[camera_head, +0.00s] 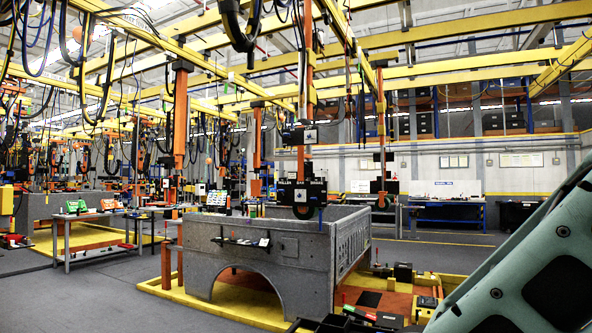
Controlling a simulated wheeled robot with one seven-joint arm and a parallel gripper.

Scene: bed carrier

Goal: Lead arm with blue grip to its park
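Several orange arms hang from the yellow overhead rails. One arm (309,75) comes down behind the truck bed, with a black lettered head (287,191) just above the bed's far side. A second arm (381,112) hangs to its right and ends in another black head (384,187). A third, thicker orange arm (180,120) hangs to the left of the bed. A narrow blue part (362,117) shows between the first two arms; I cannot tell whether it is a grip. No park place can be made out for certain. My gripper is not in view.
A grey truck bed (237,262) stands on a yellow-edged platform (232,308) in the middle. A workbench (88,216) stands left, a blue-framed table (447,203) at the back right. A large pale green shape fills the lower right. Grey floor (90,295) is clear at lower left.

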